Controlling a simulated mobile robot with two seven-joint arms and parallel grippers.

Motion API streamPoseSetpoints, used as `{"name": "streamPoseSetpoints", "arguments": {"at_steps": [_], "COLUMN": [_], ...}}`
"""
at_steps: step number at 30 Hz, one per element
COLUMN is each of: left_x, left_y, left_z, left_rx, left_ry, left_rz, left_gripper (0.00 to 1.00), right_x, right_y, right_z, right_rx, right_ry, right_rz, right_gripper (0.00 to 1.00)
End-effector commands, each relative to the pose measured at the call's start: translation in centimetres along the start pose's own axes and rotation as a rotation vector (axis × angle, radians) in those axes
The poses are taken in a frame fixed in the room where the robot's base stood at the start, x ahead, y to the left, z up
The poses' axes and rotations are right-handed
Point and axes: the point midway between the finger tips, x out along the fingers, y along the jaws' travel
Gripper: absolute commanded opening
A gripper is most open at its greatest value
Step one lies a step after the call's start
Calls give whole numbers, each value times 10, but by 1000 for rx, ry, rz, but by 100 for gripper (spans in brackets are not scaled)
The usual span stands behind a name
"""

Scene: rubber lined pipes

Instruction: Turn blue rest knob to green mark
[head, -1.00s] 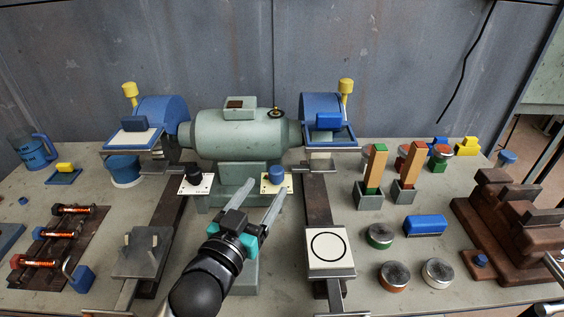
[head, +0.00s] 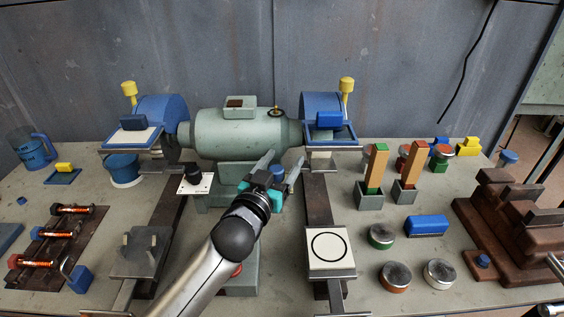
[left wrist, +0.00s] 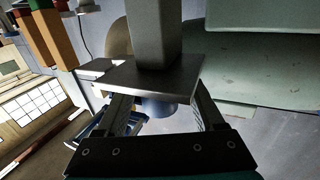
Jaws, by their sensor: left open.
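The blue knob (head: 278,170) is on the front of the green grinder, below its motor housing. My left gripper (head: 283,162) is open, with one finger on each side of the knob. In the left wrist view, a blue round part (left wrist: 158,107), likely this knob, shows between the two open fingers (left wrist: 160,110), partly behind a grey plate (left wrist: 155,76). I cannot tell whether the fingers touch it. The knob's pale plate is mostly covered by my gripper, and I cannot make out the green mark. My right gripper is not in view.
A black knob on a white plate (head: 195,182) sits to the left. The motor housing (head: 240,135) is just above my gripper. A dark rail (head: 318,205) runs close on the right, with a circle-marked white pad (head: 328,248) in front.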

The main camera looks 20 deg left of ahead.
Motion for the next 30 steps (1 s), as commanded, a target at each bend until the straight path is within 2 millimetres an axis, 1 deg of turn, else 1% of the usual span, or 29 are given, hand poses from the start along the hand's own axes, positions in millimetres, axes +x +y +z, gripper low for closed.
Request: {"name": "streamPoseSetpoints", "arguments": {"at_steps": [5,24,30], "left_x": [0,0,0], "left_y": [0,0,0], "left_z": [0,0,0], "left_rx": [-1,-1,-1], "left_ry": [0,0,0], "left_rz": [0,0,0], "left_gripper": [70,0,0], "right_x": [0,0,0], "right_y": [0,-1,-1], "right_z": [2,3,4], "right_rx": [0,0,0], "right_ry": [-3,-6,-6], "right_rz": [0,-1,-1], "right_gripper": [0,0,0]}}
